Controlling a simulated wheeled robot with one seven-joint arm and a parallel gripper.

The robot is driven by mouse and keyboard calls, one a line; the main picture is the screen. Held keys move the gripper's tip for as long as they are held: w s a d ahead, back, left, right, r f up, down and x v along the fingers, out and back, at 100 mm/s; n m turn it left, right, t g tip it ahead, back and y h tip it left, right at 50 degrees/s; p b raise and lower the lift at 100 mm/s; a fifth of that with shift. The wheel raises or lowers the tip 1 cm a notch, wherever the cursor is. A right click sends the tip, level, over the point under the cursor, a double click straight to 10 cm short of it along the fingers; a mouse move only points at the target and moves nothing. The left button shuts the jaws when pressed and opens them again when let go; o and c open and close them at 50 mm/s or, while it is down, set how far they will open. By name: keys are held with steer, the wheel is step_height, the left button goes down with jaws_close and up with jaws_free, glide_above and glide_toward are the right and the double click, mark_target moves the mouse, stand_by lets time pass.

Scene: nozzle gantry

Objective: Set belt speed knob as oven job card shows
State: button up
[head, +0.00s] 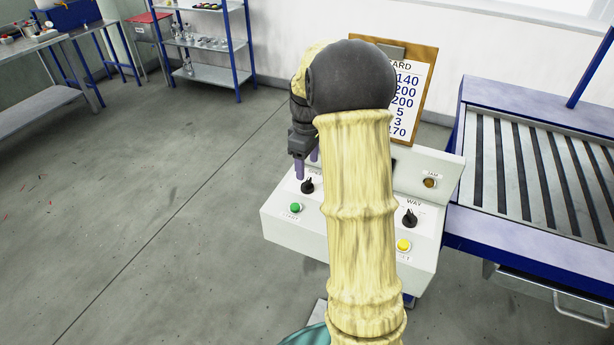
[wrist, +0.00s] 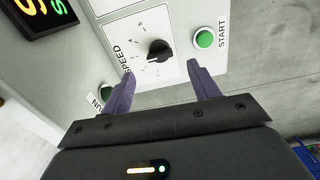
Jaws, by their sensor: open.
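The black belt speed knob (head: 307,186) sits on the left of the white sloping panel, and it also shows in the wrist view (wrist: 159,50) with a numbered dial and the word SPEED. I cannot read its pointer setting surely. My gripper (head: 306,160) is above the knob. In the wrist view my gripper (wrist: 160,72) is open, its two purple fingers apart, with the knob beyond and between the fingertips, not gripped. The job card (head: 412,90) stands on a brown board behind the panel. My arm hides its row labels; 140, 200, 200, 5, 3 and 170 show.
A green START button (wrist: 204,39) is close beside the knob. A RUN lamp (wrist: 105,92) and a lit display (wrist: 40,15) are nearby. A WAVE knob (head: 410,218) and yellow button (head: 403,245) are on the panel's right. A slatted conveyor (head: 535,165) stands right; floor left is clear.

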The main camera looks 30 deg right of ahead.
mark_target(307, 181)
step_height(307, 181, down, 6)
steer(key=shift+r, duration=0.2)
steer(key=c, duration=1)
